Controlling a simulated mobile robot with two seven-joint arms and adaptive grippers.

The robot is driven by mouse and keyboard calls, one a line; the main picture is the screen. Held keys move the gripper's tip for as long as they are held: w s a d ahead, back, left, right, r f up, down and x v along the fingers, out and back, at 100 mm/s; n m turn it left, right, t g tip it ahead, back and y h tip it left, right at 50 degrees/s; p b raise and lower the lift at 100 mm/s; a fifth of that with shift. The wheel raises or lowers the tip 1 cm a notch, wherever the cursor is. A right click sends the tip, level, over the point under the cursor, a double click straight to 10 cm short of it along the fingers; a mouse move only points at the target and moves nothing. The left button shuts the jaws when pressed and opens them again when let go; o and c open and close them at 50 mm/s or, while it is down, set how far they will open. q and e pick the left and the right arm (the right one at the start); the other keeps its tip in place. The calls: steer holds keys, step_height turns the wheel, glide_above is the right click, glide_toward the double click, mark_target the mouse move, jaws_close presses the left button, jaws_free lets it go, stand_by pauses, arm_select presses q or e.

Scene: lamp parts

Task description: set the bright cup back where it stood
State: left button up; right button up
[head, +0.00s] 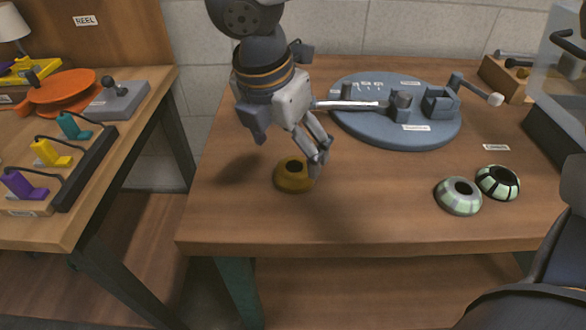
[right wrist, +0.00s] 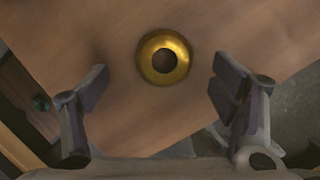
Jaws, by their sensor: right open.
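A yellow-gold cup (head: 290,178) with a dark round opening rests on the wooden table, left of the middle. It also shows in the right wrist view (right wrist: 147,72), a gold ring around a dark centre. My right gripper (head: 318,160) is above and just beside the cup, pointing down. In the right wrist view its two fingers (right wrist: 160,88) are spread wide with nothing between them; the cup lies beyond the fingertips. My left gripper does not show.
A round blue-grey platform (head: 380,134) with a rod and blocks stands at the back of the table. A wooden box (head: 507,88) is at the back right. A separate table (head: 50,232) with coloured parts stands left across a gap.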

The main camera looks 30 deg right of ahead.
steer(key=x, duration=0.4)
steer(key=shift+s+f, duration=0.25)
steer(key=shift+f, duration=0.05)
steer(key=shift+a, duration=0.1)
steer(key=c, duration=1.3)
steer(key=shift+r, duration=0.15)
